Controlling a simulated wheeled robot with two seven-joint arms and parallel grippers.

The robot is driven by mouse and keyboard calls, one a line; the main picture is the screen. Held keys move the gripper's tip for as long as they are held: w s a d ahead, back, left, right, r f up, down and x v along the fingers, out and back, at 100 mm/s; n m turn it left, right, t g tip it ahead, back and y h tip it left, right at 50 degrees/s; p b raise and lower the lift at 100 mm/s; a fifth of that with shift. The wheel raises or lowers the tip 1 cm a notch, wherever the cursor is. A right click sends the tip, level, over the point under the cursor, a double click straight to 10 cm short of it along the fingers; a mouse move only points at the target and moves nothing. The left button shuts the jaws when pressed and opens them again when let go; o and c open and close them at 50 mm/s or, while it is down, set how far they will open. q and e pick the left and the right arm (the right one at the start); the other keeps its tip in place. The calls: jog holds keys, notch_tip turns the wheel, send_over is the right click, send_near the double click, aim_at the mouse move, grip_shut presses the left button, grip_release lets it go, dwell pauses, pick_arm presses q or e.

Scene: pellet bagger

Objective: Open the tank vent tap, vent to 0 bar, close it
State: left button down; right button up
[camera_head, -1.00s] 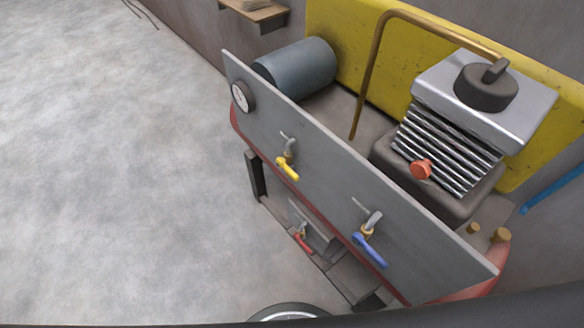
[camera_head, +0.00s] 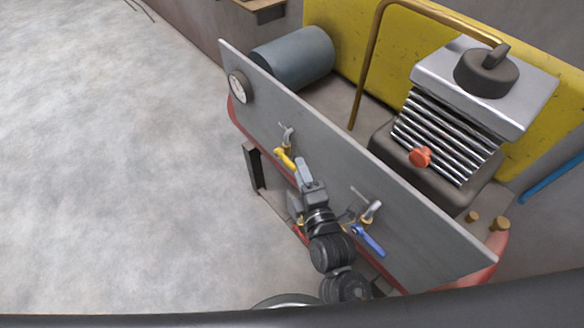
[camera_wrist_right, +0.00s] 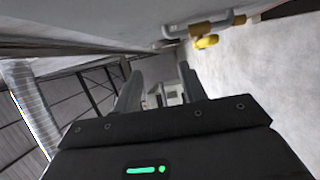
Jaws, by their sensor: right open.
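The grey panel (camera_head: 330,170) carries a round gauge (camera_head: 238,88) at its left end; its reading is too small to make out. A tap with a yellow lever (camera_head: 283,156) is left of the panel's middle, and one with a blue lever (camera_head: 368,241) is further right. A red lever (camera_head: 298,231) shows below, mostly hidden by my right arm. My right gripper (camera_head: 301,165) is open and empty in front of the panel, close to the yellow lever's lower end; contact is unclear. In the right wrist view, the yellow tap (camera_wrist_right: 207,41) is beyond and right of the open fingers (camera_wrist_right: 160,90).
Behind the panel are a grey cylinder (camera_head: 293,59), a finned compressor block (camera_head: 440,140) with an orange knob (camera_head: 420,157), a bent brass pipe (camera_head: 366,70) and a yellow backing (camera_head: 345,40). The floor (camera_head: 110,180) at left is clear.

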jog(key=b, duration=0.1)
send_near(293, 170)
jog(key=x, duration=0.9)
jog(key=shift+w+a+f, duration=0.1)
jog(key=shift+w+f, duration=0.1)
jog(key=shift+w, duration=0.1)
pick_arm(q)
jog(key=shift+w+f, duration=0.3)
pick_arm(e)
jog(key=shift+w+a, duration=0.15)
jog(key=shift+w, duration=0.35)
jog(key=shift+c, duration=0.4)
pick_arm(q)
jog(key=shift+w, duration=0.1)
pick_arm(e)
grip_shut()
